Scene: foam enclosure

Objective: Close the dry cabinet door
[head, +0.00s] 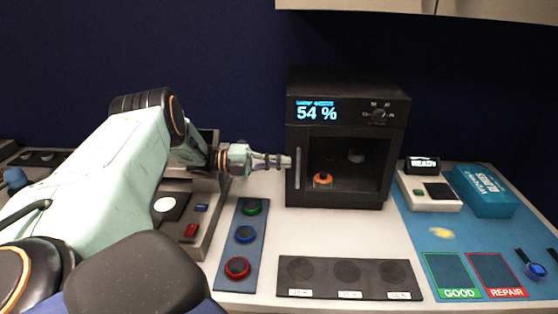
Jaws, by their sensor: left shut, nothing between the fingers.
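The dry cabinet (348,88) is a black box at the back of the white table, with a lit display reading 54 % and a dial on top of its front. Its door (345,200) has a dark frame, a window and an upright metal handle (298,168) on the left side. The door looks about flush with the front; I cannot tell whether a small gap is left. An orange-and-black round item (322,180) shows inside. My left gripper (288,161) is shut and empty, its tips just left of the handle; contact is unclear. My right gripper is out of view.
A blue button panel (241,273) and a dark three-spot tray (350,290) lie in front. Right are a READY device (430,188), a teal box (482,190) and a blue mat (420,232) with GOOD and REPAIR areas. White table between is clear.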

